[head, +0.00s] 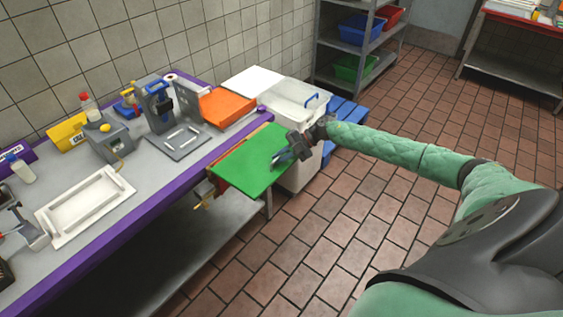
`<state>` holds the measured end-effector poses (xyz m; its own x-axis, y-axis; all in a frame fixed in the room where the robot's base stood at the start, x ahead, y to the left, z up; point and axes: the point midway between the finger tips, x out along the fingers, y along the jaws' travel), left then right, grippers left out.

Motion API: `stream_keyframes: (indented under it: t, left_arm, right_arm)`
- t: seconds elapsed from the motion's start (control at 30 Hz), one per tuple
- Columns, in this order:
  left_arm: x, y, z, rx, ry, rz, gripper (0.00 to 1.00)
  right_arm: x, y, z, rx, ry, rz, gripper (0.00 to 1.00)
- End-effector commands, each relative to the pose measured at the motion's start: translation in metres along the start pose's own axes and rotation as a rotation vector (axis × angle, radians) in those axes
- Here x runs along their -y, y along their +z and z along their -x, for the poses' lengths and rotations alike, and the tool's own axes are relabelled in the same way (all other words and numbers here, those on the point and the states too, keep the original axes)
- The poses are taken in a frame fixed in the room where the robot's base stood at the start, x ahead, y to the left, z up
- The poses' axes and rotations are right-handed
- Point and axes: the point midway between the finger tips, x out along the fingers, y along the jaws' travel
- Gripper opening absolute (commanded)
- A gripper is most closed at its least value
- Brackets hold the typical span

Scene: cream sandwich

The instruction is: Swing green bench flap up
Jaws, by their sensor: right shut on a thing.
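The green bench flap (245,168) is at the right end of the bench's front side, beyond the purple edge. It looks close to level, out over the floor. My right gripper (283,158) is at the flap's right edge and is shut on it. The fingertips are small and partly hidden by the gripper body. My left gripper is not in the head view.
The grey bench (140,205) has a purple edge and carries a white tray (85,205), a grey machine (104,138) and an orange board (227,106). A white bin (302,176) stands close behind the flap. The tiled floor (340,250) in front is clear.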

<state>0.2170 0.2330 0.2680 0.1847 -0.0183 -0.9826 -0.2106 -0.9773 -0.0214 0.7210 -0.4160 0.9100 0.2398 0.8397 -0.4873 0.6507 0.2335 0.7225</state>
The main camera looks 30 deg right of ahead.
Motion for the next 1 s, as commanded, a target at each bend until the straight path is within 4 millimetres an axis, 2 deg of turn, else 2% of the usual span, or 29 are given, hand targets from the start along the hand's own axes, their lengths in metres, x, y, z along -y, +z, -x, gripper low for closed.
stream_keyframes:
  t: [0.13,0.57,0.6,0.7,1.0]
  left_arm:
    - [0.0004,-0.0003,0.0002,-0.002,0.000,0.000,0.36]
    - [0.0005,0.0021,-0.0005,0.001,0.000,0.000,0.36]
    - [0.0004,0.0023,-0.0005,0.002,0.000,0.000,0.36]
    - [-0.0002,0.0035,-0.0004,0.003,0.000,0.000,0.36]
    - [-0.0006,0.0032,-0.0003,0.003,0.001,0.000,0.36]
  right_arm:
    - [-0.0080,-0.0012,0.0026,0.003,0.004,0.004,0.00]
    - [-0.0113,-0.0017,0.0034,0.004,0.007,0.005,0.00]
    - [-0.0115,-0.0017,0.0035,0.004,0.007,0.005,0.15]
    - [-0.0111,-0.0017,0.0034,0.004,0.007,0.005,0.33]
    - [-0.0078,-0.0018,0.0023,0.002,0.003,0.002,0.33]
